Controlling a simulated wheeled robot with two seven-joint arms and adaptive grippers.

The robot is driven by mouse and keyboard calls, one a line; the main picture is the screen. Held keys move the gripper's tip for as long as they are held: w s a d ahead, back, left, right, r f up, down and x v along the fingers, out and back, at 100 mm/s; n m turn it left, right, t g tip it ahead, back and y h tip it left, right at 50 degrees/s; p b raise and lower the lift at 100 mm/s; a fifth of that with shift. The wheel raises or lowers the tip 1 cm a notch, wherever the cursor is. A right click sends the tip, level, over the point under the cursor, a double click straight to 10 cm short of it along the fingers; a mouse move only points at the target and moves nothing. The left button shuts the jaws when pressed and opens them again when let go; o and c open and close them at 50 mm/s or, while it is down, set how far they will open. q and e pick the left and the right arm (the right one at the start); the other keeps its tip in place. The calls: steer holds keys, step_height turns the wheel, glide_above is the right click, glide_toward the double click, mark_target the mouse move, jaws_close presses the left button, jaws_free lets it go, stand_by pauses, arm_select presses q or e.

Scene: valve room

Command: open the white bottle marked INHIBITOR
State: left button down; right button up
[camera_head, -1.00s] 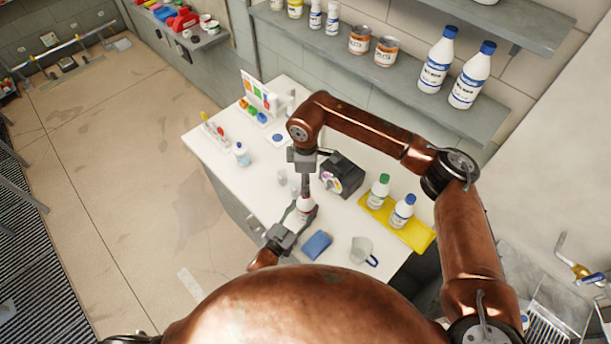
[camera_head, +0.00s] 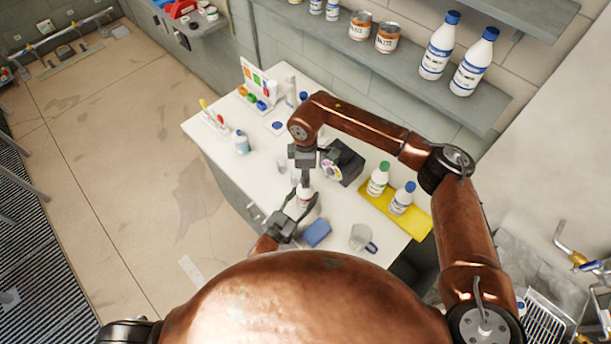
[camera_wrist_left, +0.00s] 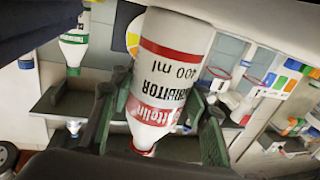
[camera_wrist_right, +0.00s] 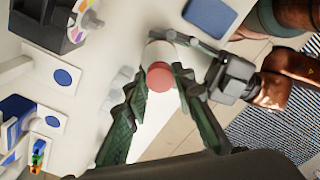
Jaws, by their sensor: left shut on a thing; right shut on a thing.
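The white INHIBITOR bottle (camera_head: 303,198) has a red-banded label, seen upside down in the left wrist view (camera_wrist_left: 175,62). My left gripper (camera_head: 301,206) is shut around the bottle's body and holds it, upright as far as I can tell, at the bench's front side. Its red cap (camera_wrist_right: 160,75) faces the right wrist camera and also shows in the left wrist view (camera_wrist_left: 143,150). My right gripper (camera_head: 304,181) comes down from above and is shut on the cap. Whether the cap has come loose cannot be told.
A yellow tray (camera_head: 414,224) holds a green-capped bottle (camera_head: 378,179) and a blue-capped bottle (camera_head: 402,198). A black device (camera_head: 342,163), blue sponge (camera_head: 317,233) and clear jug (camera_head: 361,237) stand close by. Another small bottle (camera_head: 241,143) is at the left.

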jaws_close()
